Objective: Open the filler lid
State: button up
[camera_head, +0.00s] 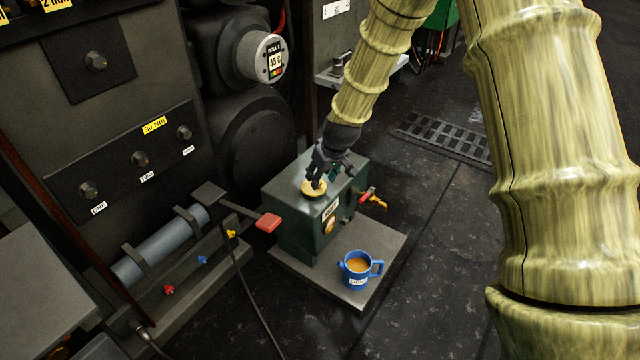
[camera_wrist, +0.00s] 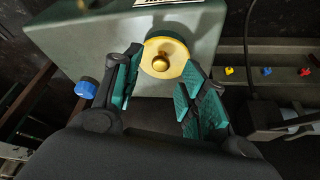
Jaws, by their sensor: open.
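The filler lid is a round yellow disc with a small brass knob, on top of a dark green tank. In the wrist view the lid (camera_wrist: 178,50) lies just beyond my fingertips, its knob centred between them. In the head view the lid (camera_head: 314,190) sits on the top face of the tank (camera_head: 305,222), partly hidden by my gripper. My gripper (camera_head: 317,182) is above the lid. In the wrist view my gripper (camera_wrist: 160,72) is open, with teal finger pads on either side of the knob; I cannot tell whether they touch the lid.
A blue mug (camera_head: 358,270) of brown drink stands on the grey base plate (camera_head: 388,262) in front of the tank. A red-ended lever (camera_head: 268,222) reaches towards the tank's left side. A yellow-handled valve (camera_head: 374,200) sticks out at its right.

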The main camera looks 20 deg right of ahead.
jog(key=shift+b+x, duration=0.4)
jog(key=shift+x, duration=1)
grip_shut()
